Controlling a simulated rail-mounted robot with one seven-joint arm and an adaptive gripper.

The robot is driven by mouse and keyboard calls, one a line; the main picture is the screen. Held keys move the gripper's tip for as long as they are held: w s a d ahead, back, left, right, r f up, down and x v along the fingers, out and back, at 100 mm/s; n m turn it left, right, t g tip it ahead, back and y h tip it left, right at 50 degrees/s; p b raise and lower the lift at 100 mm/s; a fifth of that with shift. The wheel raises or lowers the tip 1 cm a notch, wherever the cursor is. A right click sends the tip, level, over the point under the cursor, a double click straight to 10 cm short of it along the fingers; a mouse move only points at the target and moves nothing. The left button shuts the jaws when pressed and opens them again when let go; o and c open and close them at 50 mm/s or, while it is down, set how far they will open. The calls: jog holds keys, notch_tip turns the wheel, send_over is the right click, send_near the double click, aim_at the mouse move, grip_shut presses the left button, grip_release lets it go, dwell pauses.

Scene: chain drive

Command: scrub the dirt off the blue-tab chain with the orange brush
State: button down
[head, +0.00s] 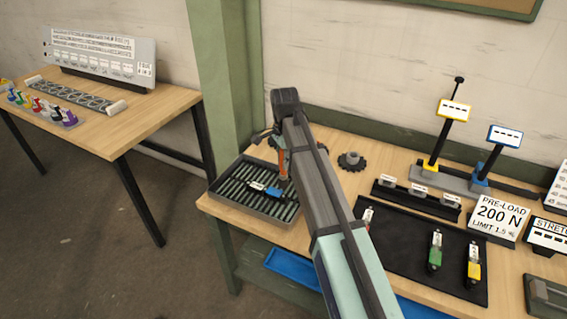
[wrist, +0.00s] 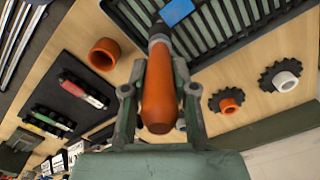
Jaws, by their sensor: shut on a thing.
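The orange brush (wrist: 159,96) is between the fingers of my gripper (wrist: 158,100), which is shut on its handle. In the head view the orange brush (head: 283,163) stands roughly upright over the right part of the slatted tray (head: 222,191). The blue-tab chain (head: 272,191) lies on the tray's slats, with a whitish piece at its left. In the wrist view the blue tab (wrist: 177,12) is right beside the brush's dark lower end. I cannot tell whether the bristles touch the chain. Any dirt on it is too small to see. My arm partly hides the gripper in the head view.
A dark toothed sprocket (head: 351,161) stands right of my arm. A black mat (head: 400,250) holds green-tab (head: 435,252) and yellow-tab (head: 473,263) chains. An orange ring (wrist: 104,53) lies on the bench. Yellow and blue signs on posts stand at the back right.

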jog(key=shift+r+p, duration=0.75)
jog(key=shift+r, duration=0.8)
jog(key=shift+r, duration=0.1)
jog(key=shift+p, duration=0.4)
